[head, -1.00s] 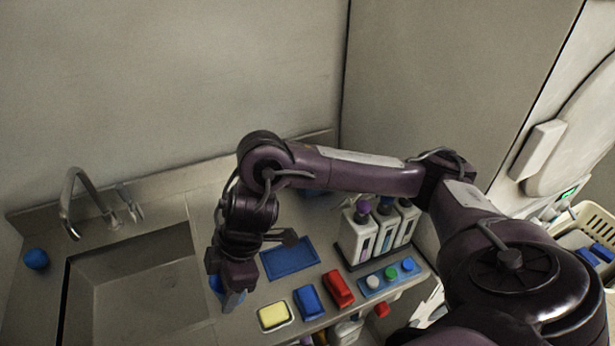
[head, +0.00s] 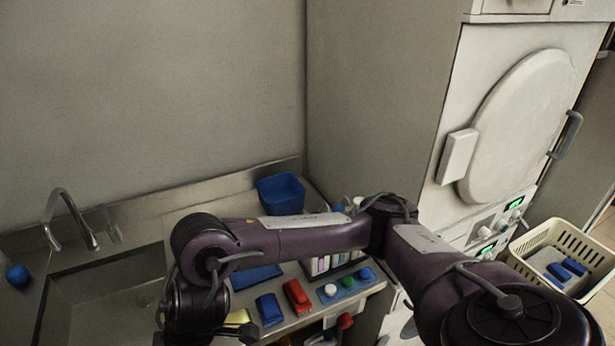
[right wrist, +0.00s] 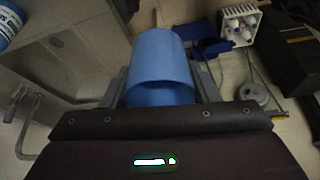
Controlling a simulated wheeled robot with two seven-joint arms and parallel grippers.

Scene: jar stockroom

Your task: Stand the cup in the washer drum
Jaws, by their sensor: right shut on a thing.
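My right gripper (right wrist: 163,82) is shut on a blue cup (right wrist: 160,70); in the right wrist view the cup's round open mouth faces the camera between the two fingers. In the head view my right arm comes in from the right, and its gripper is out of sight below the bottom edge. A tall pale machine with a large round door (head: 525,125) stands at the right; the door looks shut. No drum interior is visible. My left gripper is not in view.
A blue tub (head: 281,194), red block (head: 297,296) and blue block (head: 269,309) are on the counter. A cream basket (head: 572,240) holding blue items stands at right.

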